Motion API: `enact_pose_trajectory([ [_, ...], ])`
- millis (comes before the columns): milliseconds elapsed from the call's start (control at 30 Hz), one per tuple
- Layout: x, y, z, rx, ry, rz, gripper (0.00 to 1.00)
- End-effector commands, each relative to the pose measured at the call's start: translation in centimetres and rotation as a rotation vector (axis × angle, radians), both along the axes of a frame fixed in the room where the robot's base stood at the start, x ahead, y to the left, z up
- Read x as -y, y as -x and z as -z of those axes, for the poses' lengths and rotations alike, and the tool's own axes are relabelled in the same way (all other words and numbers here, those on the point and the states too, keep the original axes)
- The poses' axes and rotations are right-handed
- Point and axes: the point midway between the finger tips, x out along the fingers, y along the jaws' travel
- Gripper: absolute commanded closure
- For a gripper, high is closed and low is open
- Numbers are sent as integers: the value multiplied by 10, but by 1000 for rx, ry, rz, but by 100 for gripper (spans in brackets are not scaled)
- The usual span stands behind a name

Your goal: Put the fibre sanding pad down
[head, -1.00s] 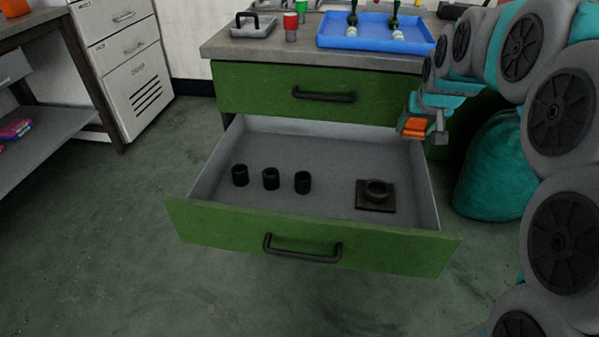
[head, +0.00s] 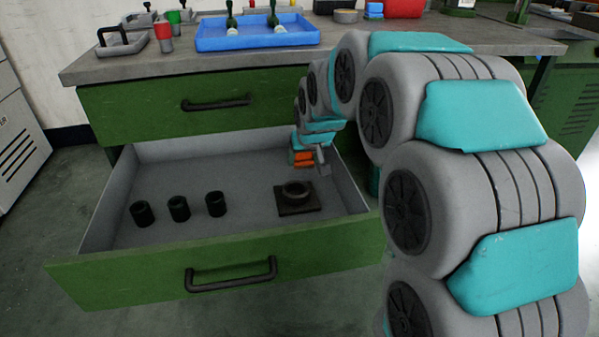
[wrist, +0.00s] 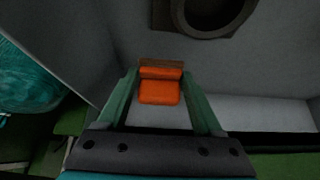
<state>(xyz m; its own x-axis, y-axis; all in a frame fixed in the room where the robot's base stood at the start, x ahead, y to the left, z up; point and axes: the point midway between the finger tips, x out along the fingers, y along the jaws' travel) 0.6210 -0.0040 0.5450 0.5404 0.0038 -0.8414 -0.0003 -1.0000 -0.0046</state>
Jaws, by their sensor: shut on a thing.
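The fibre sanding pad (wrist: 160,92) is an orange block with a brown strip along one edge. In the wrist view it sits between the two green fingers of my gripper (wrist: 163,100), which is shut on it. In the head view my gripper (head: 306,150) hangs over the right rear part of the open green drawer (head: 215,265), with the orange pad (head: 302,159) at its lower end. The pad appears raised above the drawer floor; the exact height is hard to tell.
In the drawer, a dark square block with a ring (head: 297,196) lies close to the pad, and three black cylinders (head: 179,208) stand at the left. The grey floor between them is bare. The blue tray (head: 257,42) is on the worktop above.

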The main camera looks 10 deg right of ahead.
Motion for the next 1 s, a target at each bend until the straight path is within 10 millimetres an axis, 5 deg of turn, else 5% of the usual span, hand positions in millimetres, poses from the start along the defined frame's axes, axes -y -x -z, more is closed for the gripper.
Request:
enact_pose_trajectory([
  [300, 0, 1, 39, -3, 0, 0, 84],
  [667, 0, 1, 41, -1, 0, 0, 84],
  [700, 0, 0, 41, 0, 0, 0, 29],
  [933, 0, 0, 41, 0, 0, 0, 3],
  [1000, 0, 0, 40, 0, 0, 0, 2],
])
